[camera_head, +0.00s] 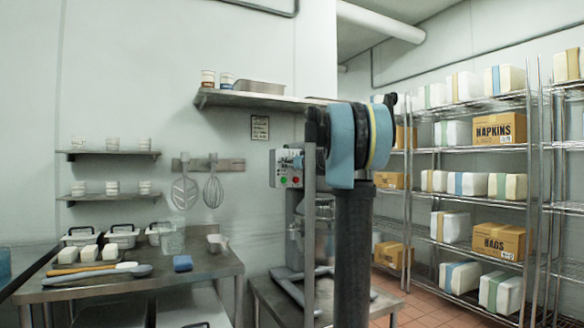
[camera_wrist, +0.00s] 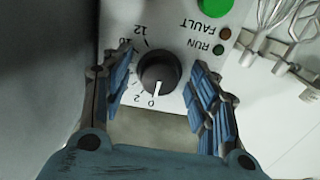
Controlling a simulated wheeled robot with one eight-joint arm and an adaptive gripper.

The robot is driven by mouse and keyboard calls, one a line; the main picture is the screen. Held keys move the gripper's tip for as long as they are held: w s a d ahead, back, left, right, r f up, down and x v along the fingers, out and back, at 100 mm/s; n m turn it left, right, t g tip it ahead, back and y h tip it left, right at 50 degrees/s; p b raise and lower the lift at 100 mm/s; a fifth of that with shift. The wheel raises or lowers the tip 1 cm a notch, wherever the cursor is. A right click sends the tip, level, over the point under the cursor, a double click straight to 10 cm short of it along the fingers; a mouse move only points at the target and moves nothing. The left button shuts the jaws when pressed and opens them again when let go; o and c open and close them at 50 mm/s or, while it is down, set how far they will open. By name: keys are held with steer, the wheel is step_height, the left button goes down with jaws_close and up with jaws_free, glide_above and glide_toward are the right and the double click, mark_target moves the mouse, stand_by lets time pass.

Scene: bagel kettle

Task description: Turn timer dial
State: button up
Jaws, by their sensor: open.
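The timer dial (camera_wrist: 158,72) is a round black knob on a pale panel, in the middle of the wrist view. Its white pointer line aims down the picture, near the 0 mark. The scale around it reads upside down, with 0, 2, 10 and 12 visible; the left finger covers part of it. My gripper (camera_wrist: 160,57) is open, with one blue-padded finger on each side of the dial. A gap shows between each finger and the dial. In the head view the control box (camera_head: 287,168) is partly behind my arm, and I cannot make out the dial there.
A steel worktable (camera_head: 200,266) stands left; wire shelving (camera_head: 535,190) stands right.

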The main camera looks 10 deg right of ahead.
steer(key=shift+r, duration=0.1)
steer(key=c, duration=1.1)
steer(key=shift+d+m, duration=0.1)
steer(key=shift+m, duration=0.3)
steer(key=m, duration=2.3)
steer(key=shift+r, duration=0.1)
